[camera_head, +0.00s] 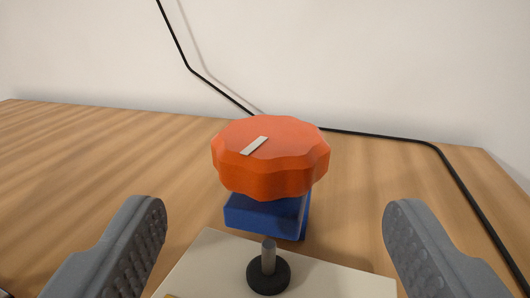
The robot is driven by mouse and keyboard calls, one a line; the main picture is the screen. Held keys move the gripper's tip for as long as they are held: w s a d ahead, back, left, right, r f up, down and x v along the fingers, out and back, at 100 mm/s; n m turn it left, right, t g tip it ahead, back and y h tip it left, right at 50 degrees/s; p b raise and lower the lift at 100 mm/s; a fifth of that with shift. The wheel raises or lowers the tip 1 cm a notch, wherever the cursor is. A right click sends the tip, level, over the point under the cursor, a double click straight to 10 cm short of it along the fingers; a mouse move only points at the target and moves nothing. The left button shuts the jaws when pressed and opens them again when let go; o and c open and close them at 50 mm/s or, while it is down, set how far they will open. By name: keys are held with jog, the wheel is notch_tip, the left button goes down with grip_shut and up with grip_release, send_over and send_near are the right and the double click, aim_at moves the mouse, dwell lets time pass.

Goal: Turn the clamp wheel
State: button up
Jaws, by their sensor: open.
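The clamp wheel (285,165) is orange-red with a scalloped rim and stands ahead of me, near the middle of the view. A pale marker line (254,146) on its top face slants up to the right. The wheel sits above a blue block (262,216), whose upper part it hides. My gripper (273,225) is open and empty. Its two grey padded fingers are at the lower left and lower right, one to each side of the wheel and nearer to me, apart from it.
A pale plate (335,280) lies in front of the block, with an upright metal pin on a black round base (268,275). A black cable (370,134) runs down the white wall and across the wooden table's back and right side.

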aim_at(270, 185)
jog(key=shift+b, duration=0.35)
jog(key=shift+w+r, duration=0.1)
jog(key=shift+w, duration=2.7)
jog(key=shift+c, duration=0.3)
jog(key=c, duration=0.9)
